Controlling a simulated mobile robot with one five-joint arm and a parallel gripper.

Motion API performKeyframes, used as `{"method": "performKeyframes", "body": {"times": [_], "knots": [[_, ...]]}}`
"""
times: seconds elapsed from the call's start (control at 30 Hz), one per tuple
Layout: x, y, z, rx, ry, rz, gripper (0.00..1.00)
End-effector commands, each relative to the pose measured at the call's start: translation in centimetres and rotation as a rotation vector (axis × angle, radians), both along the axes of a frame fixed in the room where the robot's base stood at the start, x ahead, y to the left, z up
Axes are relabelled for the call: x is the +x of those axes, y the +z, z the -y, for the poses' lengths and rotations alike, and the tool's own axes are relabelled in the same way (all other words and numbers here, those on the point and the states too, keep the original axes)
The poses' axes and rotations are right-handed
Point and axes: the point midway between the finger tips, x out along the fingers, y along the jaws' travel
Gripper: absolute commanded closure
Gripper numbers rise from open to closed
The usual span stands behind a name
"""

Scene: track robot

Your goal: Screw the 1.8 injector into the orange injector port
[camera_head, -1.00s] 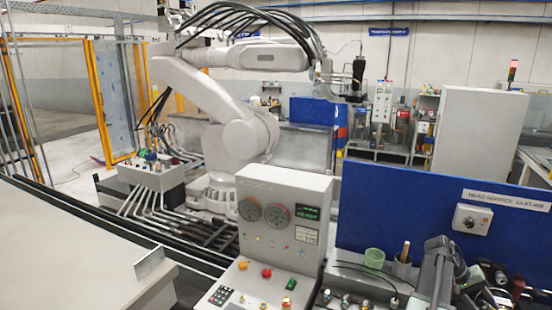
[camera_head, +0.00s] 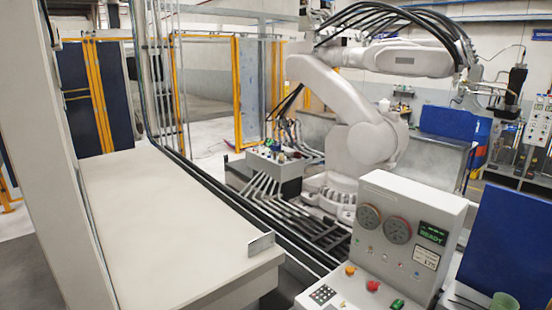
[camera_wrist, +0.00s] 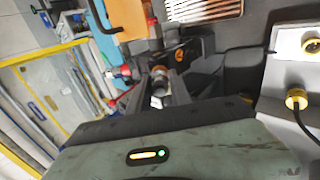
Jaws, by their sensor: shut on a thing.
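In the wrist view, my gripper (camera_wrist: 160,92) is shut on a small cylindrical part that looks like the injector (camera_wrist: 159,77). It has a dark and coppery body and a bright silvery end between the fingers. Its label is too small to read, so I cannot tell if it is the 1.8 one. Just beyond it on dark machinery is an orange ring-like mark (camera_wrist: 181,56); I cannot tell if this is the orange injector port. The gap between it and the held part is unclear. My gripper does not show in the head view.
A large white industrial arm (camera_head: 350,120) stands behind a control panel (camera_head: 405,240) with gauges and buttons. A bare pale bench (camera_head: 170,220) fills the left, with a small metal plate on it.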

Motion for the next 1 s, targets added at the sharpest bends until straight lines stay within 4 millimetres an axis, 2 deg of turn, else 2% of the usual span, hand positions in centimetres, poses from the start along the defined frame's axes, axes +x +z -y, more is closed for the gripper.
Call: {"method": "performKeyframes", "body": {"times": [0.07, 0.53, 0.67, 1.0], "knots": [[-0.01, 0.00, 0.01, -0.032, -0.042, 0.026, 1.00], [-0.04, -0.06, 0.04, -0.535, -0.691, 0.437, 1.00], [-0.05, -0.05, 0.04, -0.576, -0.743, 0.470, 1.00], [-0.05, -0.05, 0.04, -0.577, -0.745, 0.472, 1.00]]}}
